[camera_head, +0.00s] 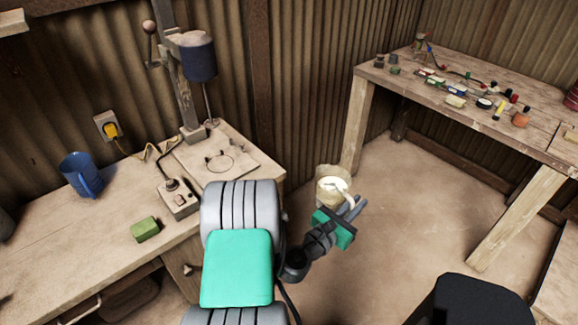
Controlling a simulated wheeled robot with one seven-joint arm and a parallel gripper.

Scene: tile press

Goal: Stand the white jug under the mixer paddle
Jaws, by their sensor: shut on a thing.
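The white jug (327,188), cream-toned with pale contents, is held up over the floor to the right of the left bench. My gripper (351,205) is shut on it at its handle side; the exact grip is partly hidden. The jug looks roughly upright. The mixer stands at the back of the left bench, with a dark blue motor head (198,60) on a post. Its thin paddle shaft (207,103) hangs above a base board (193,160) bearing a drawn ring. The jug is well right of the paddle and apart from it.
A blue jug (77,181), a green block (145,229) and a control box (178,201) with a cable stand on the left bench (45,245). The base board is clear. A cluttered table (410,93) stands at the right. Open floor (400,215) lies between.

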